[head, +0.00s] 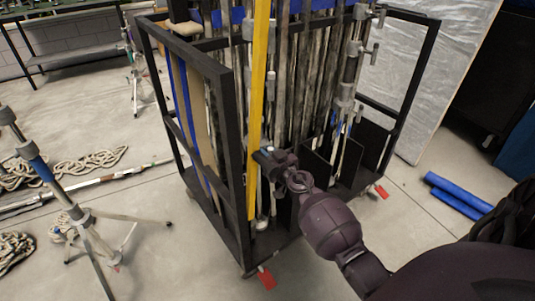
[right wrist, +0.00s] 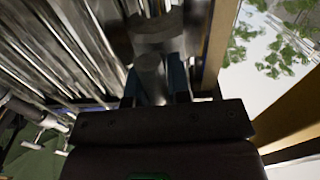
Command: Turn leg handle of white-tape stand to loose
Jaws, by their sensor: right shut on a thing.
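My right gripper (head: 268,158) reaches into the near side of a black cart, next to a yellow upright. In the right wrist view its blue-padded fingers (right wrist: 154,88) are shut on a grey round handle (right wrist: 150,68), which sticks out from a wider grey metal collar (right wrist: 158,32). In the head view my gripper hides this handle. I cannot make out white tape on the held part, nor whether the handle is loose or tight. My left gripper is in neither view.
The black cart (head: 231,130) holds many upright poles and a metal stand (head: 346,90). A tripod stand with blue tape (head: 38,170) is at the left, near coiled rope (head: 85,165). Blue rolls (head: 455,195) lie at the right. Floor before the cart is clear.

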